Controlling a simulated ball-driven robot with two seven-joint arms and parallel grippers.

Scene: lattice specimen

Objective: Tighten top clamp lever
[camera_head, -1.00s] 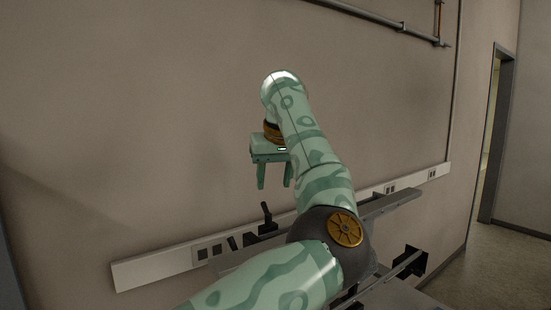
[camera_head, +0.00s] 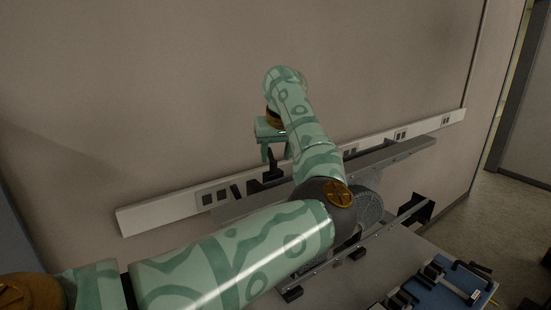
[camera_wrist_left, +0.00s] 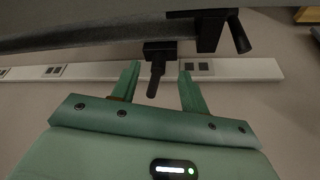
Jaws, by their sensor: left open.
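My left gripper (camera_head: 275,152) is open, fingers pointing down, just above an upright black clamp lever (camera_head: 273,166) on the grey beam. In the left wrist view, the open left gripper (camera_wrist_left: 160,73) has this black lever (camera_wrist_left: 156,76) between its two fingers, with a gap on each side. A second, tilted black lever (camera_head: 236,191) stands to the left; it also shows at the right of the wrist view (camera_wrist_left: 238,34). I cannot tell from the frames how tight either lever is. My right gripper is not in view.
The grey beam (camera_head: 395,150) runs close along the wall, below a white socket rail (camera_head: 160,214). A grey round latticed part (camera_head: 369,208) sits behind my left arm. A blue tray (camera_head: 437,296) with black items lies on the grey table (camera_head: 350,285) at lower right.

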